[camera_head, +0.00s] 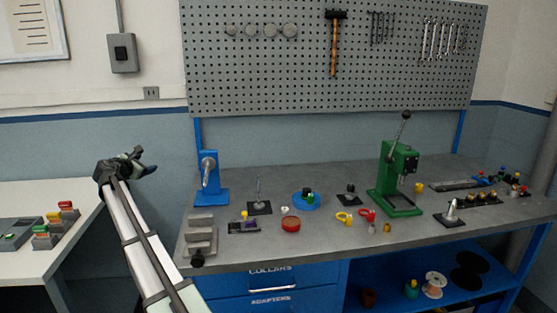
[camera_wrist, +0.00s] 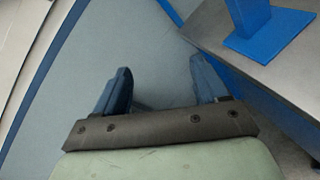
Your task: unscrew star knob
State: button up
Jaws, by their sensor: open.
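My gripper (camera_head: 146,160) is raised in the gap between the white side table and the grey workbench, left of the blue press. In the wrist view its two blue fingers (camera_wrist: 160,70) are spread apart with nothing between them. I cannot tell for sure which part is the star knob. A dark knob (camera_head: 197,260) sits at the front of a grey vise-like fixture at the bench's left front edge. A black-topped part (camera_head: 350,188) stands on a small dark plate mid-bench. Another dark part (camera_head: 308,193) is on a round blue base. My gripper is far from all of them.
The blue press (camera_head: 209,180) stands at the bench's back left; its base (camera_wrist: 268,35) shows upper right in the wrist view. A green press (camera_head: 395,180) stands further right. Small parts crowd the bench (camera_head: 330,245).

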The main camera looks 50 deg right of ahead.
jog(key=s+d+r+m+g, duration=0.1)
jog(key=s+d+m+g, duration=0.1)
jog(key=s+d, duration=0.5)
jog(key=s+d+r+m+g, duration=0.15)
jog(key=s+d, duration=0.25)
jog(key=d, duration=0.8)
jog(key=m+g+y, duration=0.4)
jog(key=m+y, duration=0.1)
jog(key=y, duration=0.8)
send_over(307, 189)
notch_tip(307, 189, down, 6)
jog(key=r, duration=0.1)
notch_tip(307, 189, down, 14)
jog(key=shift+w+d+r, duration=0.1)
jog(key=shift+d, duration=0.05)
jog(key=c, duration=1.1)
jog(key=n, duration=0.6)
jog(key=shift+c, duration=0.2)
jog(key=n, duration=0.5)
jog(key=shift+n, duration=0.35)
